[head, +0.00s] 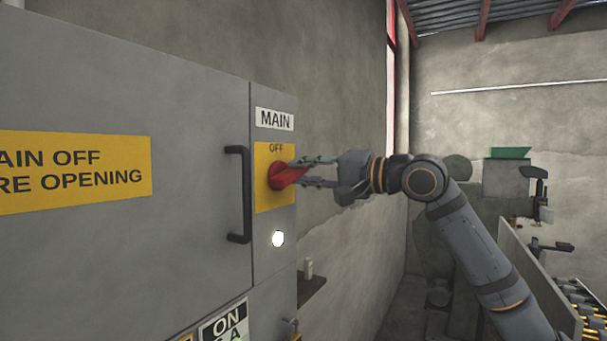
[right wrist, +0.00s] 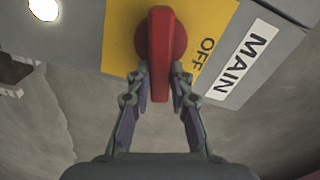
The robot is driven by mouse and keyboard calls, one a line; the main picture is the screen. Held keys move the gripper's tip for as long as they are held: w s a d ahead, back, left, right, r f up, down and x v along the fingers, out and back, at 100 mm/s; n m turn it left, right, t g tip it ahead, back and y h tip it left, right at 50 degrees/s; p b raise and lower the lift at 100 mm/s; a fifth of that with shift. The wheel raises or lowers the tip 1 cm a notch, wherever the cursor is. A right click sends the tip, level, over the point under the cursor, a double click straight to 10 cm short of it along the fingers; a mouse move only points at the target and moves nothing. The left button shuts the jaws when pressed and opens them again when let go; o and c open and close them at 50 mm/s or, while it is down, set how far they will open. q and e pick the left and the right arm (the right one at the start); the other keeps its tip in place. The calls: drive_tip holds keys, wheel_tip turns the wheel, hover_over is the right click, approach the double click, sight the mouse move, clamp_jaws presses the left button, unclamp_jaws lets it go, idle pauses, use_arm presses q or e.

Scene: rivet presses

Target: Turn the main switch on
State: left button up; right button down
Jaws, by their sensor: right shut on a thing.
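The main switch is a red rotary handle (head: 287,175) on a yellow plate (head: 274,200) marked OFF, under a MAIN label (head: 275,119) on the grey cabinet. My right gripper (head: 312,172) reaches in from the right and is shut on the red handle. In the right wrist view the red handle (right wrist: 167,55) stands between the two fingertips (right wrist: 160,82), with one finger on each side. The rest of the yellow plate's lettering is hidden behind the handle and gripper. My left gripper is not in view.
A black door handle (head: 239,195) sticks out left of the switch. A white round lamp (head: 278,239) is lit below it. A small ledge (head: 311,289) sits on the wall at lower right. The air in front of the cabinet door is clear.

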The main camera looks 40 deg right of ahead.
drive_tip(key=shift+f+m+b, duration=0.2)
drive_tip(key=shift+f+m, duration=0.05)
drive_tip(key=shift+m, duration=0.5)
drive_tip(key=shift+f+m+b, duration=0.2)
drive_tip(key=shift+m, duration=0.55)
drive_tip(key=c, duration=1.2)
unclamp_jaws()
drive_tip(key=shift+d, duration=0.1)
drive_tip(key=shift+s+r, duration=0.1)
drive_tip(key=shift+r, duration=0.5)
drive_tip(key=r, duration=0.8)
drive_tip(key=shift+a+r, duration=0.25)
drive_tip(key=shift+r, duration=0.05)
drive_tip(key=shift+d, duration=0.3)
drive_tip(key=shift+r, duration=0.1)
